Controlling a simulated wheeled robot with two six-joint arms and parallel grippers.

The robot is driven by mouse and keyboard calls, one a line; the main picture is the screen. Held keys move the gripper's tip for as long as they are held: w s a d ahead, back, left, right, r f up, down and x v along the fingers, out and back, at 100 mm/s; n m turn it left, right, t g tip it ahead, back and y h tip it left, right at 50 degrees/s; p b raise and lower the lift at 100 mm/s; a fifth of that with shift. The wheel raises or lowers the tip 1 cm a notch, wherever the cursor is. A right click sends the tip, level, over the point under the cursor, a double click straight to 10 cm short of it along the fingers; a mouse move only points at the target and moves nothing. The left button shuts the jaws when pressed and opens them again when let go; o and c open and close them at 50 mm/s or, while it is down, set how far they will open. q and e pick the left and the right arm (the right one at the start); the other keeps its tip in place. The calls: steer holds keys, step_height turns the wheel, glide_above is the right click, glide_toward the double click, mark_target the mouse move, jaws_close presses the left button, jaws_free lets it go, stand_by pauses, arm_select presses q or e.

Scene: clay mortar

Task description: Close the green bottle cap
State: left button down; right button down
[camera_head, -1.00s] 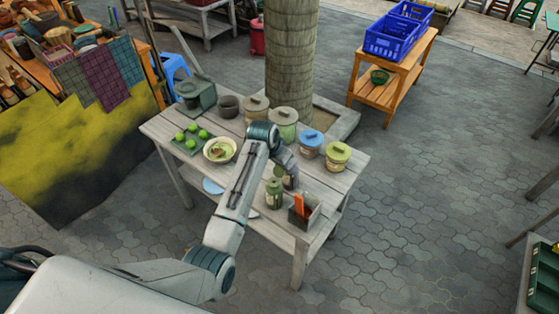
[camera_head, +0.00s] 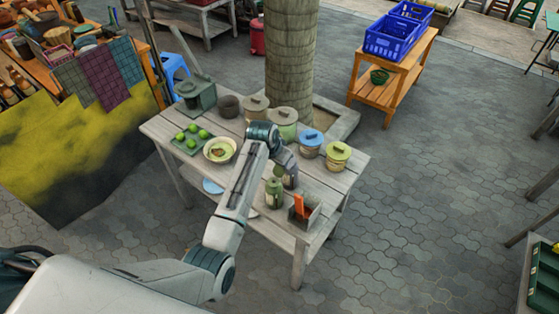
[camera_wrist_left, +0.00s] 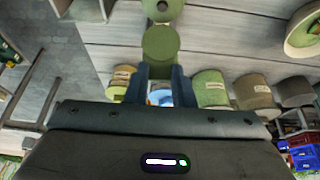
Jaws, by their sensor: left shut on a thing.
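The green bottle (camera_head: 274,196) stands upright on the wooden table near its front edge; its round top with a dark opening shows at the top of the left wrist view (camera_wrist_left: 162,9). My left gripper (camera_head: 290,182) is just right of the bottle in the head view. In the left wrist view, my left gripper (camera_wrist_left: 160,71) is shut on a round green piece, which looks like the bottle cap (camera_wrist_left: 160,43). The cap appears beside the bottle top, not over it. My forearm hides part of the table. My right gripper is not in view.
A grey holder (camera_head: 312,213) with an orange item (camera_head: 299,205) stands right of the bottle. Lidded jars, a blue-lidded one (camera_head: 311,142) among them, stand behind. A bowl (camera_head: 219,149) and a tray of green fruit (camera_head: 186,149) are left of my arm.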

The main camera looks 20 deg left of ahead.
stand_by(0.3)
arm_select(q)
steer(key=c, duration=1.2)
jaws_free()
steer(key=shift+c, duration=0.2)
steer(key=shift+s+a+r+b, duration=0.15)
steer(key=shift+r+b, duration=0.15)
steer(key=shift+r, duration=0.2)
steer(key=b+v, duration=0.3)
steer(key=v, duration=0.6)
steer(key=shift+r, duration=0.35)
steer(key=shift+s, duration=0.1)
